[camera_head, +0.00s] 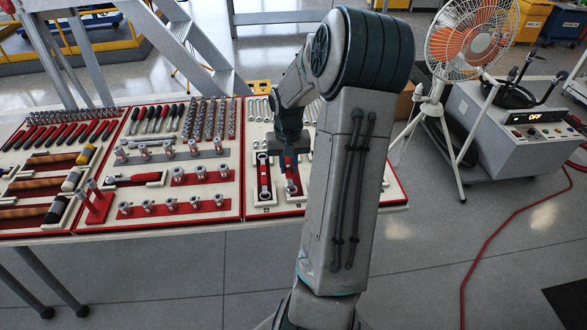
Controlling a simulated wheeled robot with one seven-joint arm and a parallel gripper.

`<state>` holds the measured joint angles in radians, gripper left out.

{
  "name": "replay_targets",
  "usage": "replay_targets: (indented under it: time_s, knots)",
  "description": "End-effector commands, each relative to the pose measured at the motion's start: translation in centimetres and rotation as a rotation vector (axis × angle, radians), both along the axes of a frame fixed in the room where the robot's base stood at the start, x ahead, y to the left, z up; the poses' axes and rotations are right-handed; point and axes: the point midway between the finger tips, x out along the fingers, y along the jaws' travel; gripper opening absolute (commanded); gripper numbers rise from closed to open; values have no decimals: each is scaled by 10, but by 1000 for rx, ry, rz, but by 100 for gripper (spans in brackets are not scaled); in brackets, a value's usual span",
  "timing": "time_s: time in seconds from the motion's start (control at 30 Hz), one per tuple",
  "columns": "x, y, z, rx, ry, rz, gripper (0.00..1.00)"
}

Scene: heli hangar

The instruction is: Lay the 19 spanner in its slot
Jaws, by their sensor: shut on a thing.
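My gripper (289,163) is at the tool board's right section and points down. It is shut on the 19 spanner (292,182), which has a red handle and a pale ring end toward the front. The spanner is over or in the dark slot marked 19 (299,206); I cannot tell whether it touches the slot floor. Its far end is hidden by my gripper. My upright arm hides the board just to the right.
A similar red spanner (264,178) lies in the slot marked 22, close on the left. Sockets (200,172) stand on the middle section. Screwdrivers and hammers fill the left section. A fan (468,40) and a grey machine (515,130) stand at the right.

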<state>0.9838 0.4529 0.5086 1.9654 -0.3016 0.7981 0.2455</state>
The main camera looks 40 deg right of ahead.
Motion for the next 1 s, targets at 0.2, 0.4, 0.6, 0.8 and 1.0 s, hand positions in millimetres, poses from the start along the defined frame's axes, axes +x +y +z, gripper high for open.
replay_targets:
  time_s: [0.2, 0.4, 0.6, 0.8, 1.0]
  knots:
    - [24, -28, -22, 3, 1, 0, 0]
    - [39, -47, -36, 1, -2, -1, 0]
    - [42, -52, -44, 0, 0, 0, 0]
    - [42, -51, -70, 2, 2, 2, 0]
    - [42, -51, -80, -1, 0, 1, 0]
